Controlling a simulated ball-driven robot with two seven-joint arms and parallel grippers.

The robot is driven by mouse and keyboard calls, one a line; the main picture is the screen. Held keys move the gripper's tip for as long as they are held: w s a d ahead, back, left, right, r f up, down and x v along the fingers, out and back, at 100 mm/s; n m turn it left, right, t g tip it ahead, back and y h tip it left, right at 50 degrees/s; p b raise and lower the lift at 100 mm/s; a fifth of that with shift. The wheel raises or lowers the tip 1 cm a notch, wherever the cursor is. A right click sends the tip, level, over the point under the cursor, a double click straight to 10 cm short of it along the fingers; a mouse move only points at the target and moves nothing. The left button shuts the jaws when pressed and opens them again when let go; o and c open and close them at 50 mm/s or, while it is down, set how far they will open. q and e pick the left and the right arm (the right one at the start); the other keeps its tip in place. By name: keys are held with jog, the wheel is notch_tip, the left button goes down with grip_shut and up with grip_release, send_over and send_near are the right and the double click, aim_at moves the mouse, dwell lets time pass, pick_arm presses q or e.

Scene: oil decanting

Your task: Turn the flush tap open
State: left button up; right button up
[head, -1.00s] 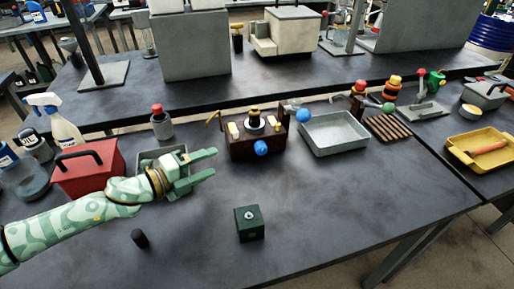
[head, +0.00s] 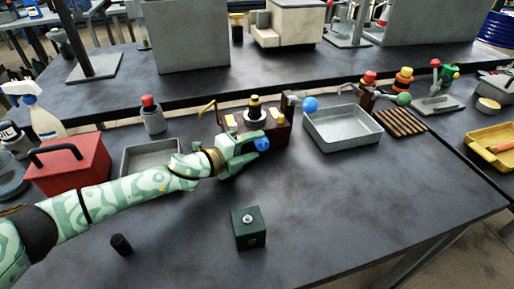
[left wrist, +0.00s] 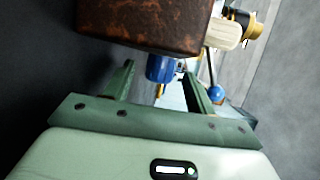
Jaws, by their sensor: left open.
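A dark brown block (head: 278,132) with a black and brass fitting on top stands at the back of the table. A blue tap knob (head: 263,144) is on its front face. A blue ball-ended lever (head: 310,104) stands at its right side. No label shows which is the flush tap. My left gripper (head: 254,149) is open at the front of the block. In the left wrist view the blue knob (left wrist: 160,68) shows between my two spread fingers (left wrist: 159,78), below the brown block (left wrist: 150,25); contact is not clear. My right gripper is not in view.
A grey metal tray (head: 345,128) stands right of the block, with a slatted wooden rack (head: 405,122) beyond. A red box (head: 68,165) and a smaller tray (head: 150,155) are at left. A green cube (head: 248,228) stands in front; the front right of the table is clear.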

pick_arm(q)
jog(key=shift+x, duration=0.9)
